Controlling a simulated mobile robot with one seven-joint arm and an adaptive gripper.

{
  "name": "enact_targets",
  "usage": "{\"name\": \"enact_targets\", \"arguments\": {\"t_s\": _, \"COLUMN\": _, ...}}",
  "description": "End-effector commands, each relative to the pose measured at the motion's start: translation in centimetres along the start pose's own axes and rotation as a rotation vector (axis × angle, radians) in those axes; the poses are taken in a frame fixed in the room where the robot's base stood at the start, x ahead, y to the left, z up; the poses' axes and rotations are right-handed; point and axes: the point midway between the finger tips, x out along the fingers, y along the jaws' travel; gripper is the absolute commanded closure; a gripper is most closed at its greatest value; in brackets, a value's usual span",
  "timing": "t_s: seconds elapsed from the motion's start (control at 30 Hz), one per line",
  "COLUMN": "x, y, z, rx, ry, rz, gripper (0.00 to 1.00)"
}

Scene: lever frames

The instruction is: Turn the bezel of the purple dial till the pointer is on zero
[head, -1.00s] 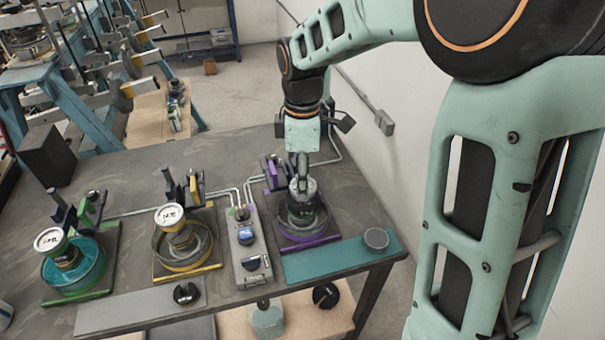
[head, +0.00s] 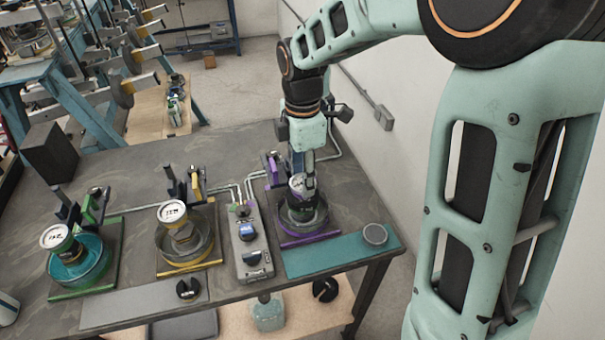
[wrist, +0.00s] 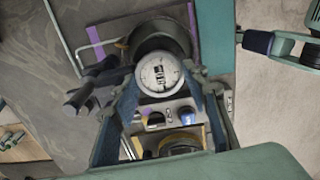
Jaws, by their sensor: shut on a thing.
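The purple dial (head: 297,184) stands over a round dish on the purple-edged base (head: 310,240) at the right of the bench. Its white round face shows in the wrist view (wrist: 158,73), with dark marks across the middle. Which mark the pointer is on is too small to tell. My gripper (head: 305,172) comes down on the dial from above. In the wrist view my gripper (wrist: 161,80) has one finger on each side of the dial's rim and is shut on the bezel. The fingers hide parts of the rim.
A yellow dial (head: 172,212) and a green dial (head: 55,237) stand to the left on similar bases. A grey control box (head: 250,250) sits close beside the purple base. A teal mat (head: 335,257) with a round grey piece (head: 375,234) lies in front.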

Motion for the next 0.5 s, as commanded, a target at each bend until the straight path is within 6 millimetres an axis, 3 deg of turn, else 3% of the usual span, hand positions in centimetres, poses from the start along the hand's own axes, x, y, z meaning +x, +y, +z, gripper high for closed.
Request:
{"name": "enact_targets", "arguments": {"t_s": 0.1, "x": -0.03, "y": 0.04, "z": -0.02, "rx": 0.000, "ry": 0.000, "rz": 0.001, "gripper": 0.83}}
{"name": "enact_targets", "arguments": {"t_s": 0.13, "x": -0.03, "y": 0.04, "z": -0.02, "rx": 0.000, "ry": 0.000, "rz": 0.001, "gripper": 0.57}}
{"name": "enact_targets", "arguments": {"t_s": 0.27, "x": -0.03, "y": 0.03, "z": -0.02, "rx": 0.001, "ry": 0.000, "rz": 0.001, "gripper": 0.43}}
{"name": "enact_targets", "arguments": {"t_s": 0.5, "x": -0.04, "y": 0.06, "z": -0.01, "rx": 0.001, "ry": 0.000, "rz": 0.002, "gripper": 0.41}}
